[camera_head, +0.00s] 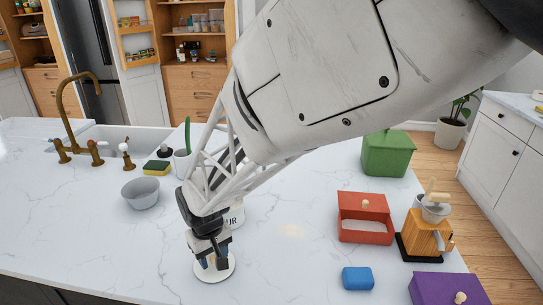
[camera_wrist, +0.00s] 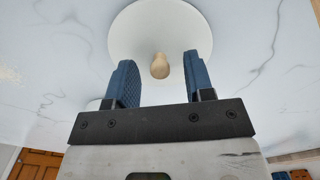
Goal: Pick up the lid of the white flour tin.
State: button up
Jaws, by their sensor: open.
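The round white lid (camera_head: 213,278) lies flat on the marble counter, below my gripper. In the wrist view the lid (camera_wrist: 140,35) has a wooden knob (camera_wrist: 160,66) at its middle. The white flour tin (camera_head: 236,215) stands just behind the lid, mostly hidden by my arm; only part of its lettering shows. My gripper (camera_head: 213,264) points down over the lid with its blue fingers apart. In the wrist view the gripper (camera_wrist: 160,60) has the knob between the finger ends, with gaps on both sides. I cannot tell the exact height of the fingertips above the lid.
A grey bowl (camera_head: 141,194), a yellow sponge (camera_head: 156,168) and a brass tap (camera_head: 66,120) are to the left. On the right are a red box (camera_head: 364,208), blue block (camera_head: 358,279), purple box (camera_head: 450,290), grinder (camera_head: 427,235) and green bin (camera_head: 387,155). Counter around the lid is clear.

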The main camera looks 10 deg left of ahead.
jog(key=shift+f, duration=0.35)
dwell(0.3)
grip_shut()
